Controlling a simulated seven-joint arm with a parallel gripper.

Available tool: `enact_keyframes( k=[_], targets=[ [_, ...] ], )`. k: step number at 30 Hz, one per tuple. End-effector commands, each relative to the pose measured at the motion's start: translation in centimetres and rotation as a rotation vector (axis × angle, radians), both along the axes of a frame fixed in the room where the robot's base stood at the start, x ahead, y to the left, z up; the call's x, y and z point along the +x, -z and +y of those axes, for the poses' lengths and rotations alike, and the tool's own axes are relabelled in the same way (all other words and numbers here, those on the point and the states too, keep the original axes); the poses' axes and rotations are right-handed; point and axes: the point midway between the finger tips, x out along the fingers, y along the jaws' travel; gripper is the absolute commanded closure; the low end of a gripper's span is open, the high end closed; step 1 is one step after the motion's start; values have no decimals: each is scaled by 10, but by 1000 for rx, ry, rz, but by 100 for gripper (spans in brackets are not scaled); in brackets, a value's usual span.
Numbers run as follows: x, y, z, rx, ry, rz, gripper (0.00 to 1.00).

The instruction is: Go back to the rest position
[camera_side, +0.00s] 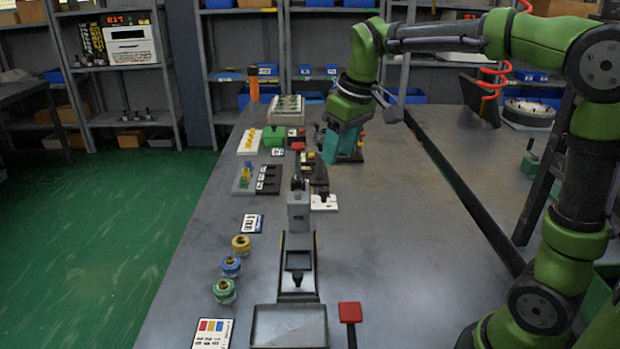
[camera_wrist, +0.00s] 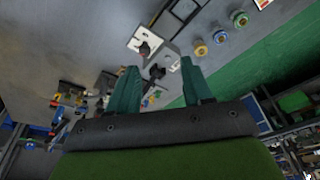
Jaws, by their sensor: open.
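My gripper (camera_side: 338,153) is held over the far part of the bench, with teal fingers pointing down. In the wrist view my gripper (camera_wrist: 157,82) has its two teal fingers spread apart, with nothing gripped between them. Behind the gap lie a grey block with a dark knob (camera_wrist: 157,71) and a white plate with a dark knob (camera_wrist: 144,46). In the side view the white plate (camera_side: 323,203) lies beside the grey block (camera_side: 298,209) on the bench. Small parts behind the gripper are partly hidden by it.
Yellow, blue and green ringed parts (camera_side: 231,266) stand along the bench's left edge. A black fixture (camera_side: 298,270), a grey box (camera_side: 289,326) and a red-topped post (camera_side: 350,312) are at the front. The bench's right middle (camera_side: 400,240) is clear. Shelves stand behind.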

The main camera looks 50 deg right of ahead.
Motion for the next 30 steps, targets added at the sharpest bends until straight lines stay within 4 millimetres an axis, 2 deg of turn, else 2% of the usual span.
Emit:
enact_keyframes(
  k=[1, 9, 15, 21, 30],
  targets=[
    [-20, 1, 6, 28, 57, -38, 50],
    [-112, 29, 34, 228, 340, -226, 50],
    [-155, 44, 45, 304, 374, -300, 50],
    [-162, 34, 47, 316, 356, -347, 50],
    [-162, 34, 48, 316, 353, -346, 50]
  ],
)
